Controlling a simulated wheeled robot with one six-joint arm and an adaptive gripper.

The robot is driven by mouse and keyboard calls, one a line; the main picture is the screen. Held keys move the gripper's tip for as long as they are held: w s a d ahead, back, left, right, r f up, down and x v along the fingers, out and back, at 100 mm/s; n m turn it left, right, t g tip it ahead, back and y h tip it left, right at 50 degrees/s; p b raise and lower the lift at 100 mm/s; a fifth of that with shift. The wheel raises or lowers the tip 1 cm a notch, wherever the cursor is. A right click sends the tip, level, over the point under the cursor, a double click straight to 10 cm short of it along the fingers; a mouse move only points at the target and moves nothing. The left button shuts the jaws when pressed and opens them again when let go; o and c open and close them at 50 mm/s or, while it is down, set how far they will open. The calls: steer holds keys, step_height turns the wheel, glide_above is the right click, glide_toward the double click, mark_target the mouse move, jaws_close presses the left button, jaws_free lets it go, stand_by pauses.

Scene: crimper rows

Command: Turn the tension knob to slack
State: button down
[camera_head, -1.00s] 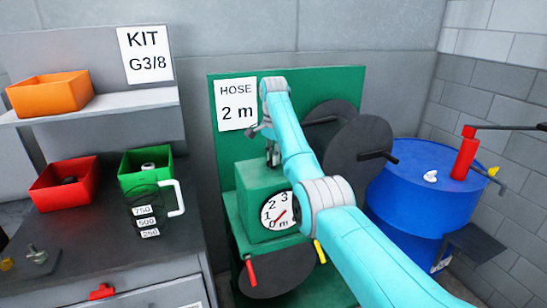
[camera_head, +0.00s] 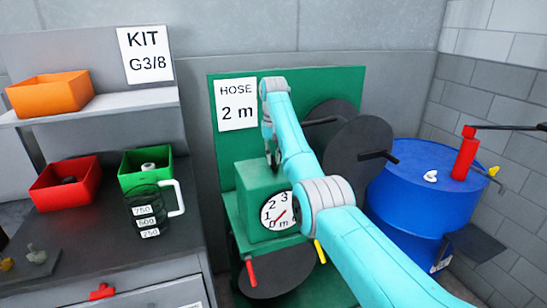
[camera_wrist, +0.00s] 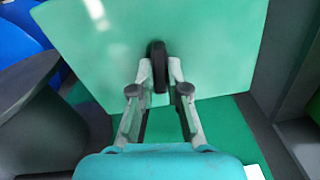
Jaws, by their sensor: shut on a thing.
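My gripper (camera_head: 273,158) points down at the top of the green box (camera_head: 253,187), which has a round dial (camera_head: 278,211) on its front. In the wrist view, my gripper (camera_wrist: 159,74) is shut on a dark, upright, wheel-edged knob (camera_wrist: 157,58), one finger on each side of it. I take this to be the tension knob; its markings do not show. In the head view the knob is hidden by my arm and fingers. The dial's red needle points to the lower left, near the 0.
A sign reading HOSE 2 m (camera_head: 237,103) hangs on the green back panel (camera_head: 322,82). Dark reel discs (camera_head: 362,150) stand right of my arm, beside a blue drum (camera_head: 415,190). A red handle (camera_head: 251,272) and a yellow one (camera_head: 320,251) sit below. A jug (camera_head: 150,212) stands on the left bench.

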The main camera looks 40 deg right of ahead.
steer(key=n, duration=0.5)
steer(key=shift+n, duration=0.3)
steer(key=n, duration=0.9)
steer(key=shift+n, duration=0.4)
steer(key=n, duration=0.4)
steer(key=shift+n, duration=0.4)
steer(key=c, duration=1.2)
jaws_free()
steer(key=shift+o, duration=0.2)
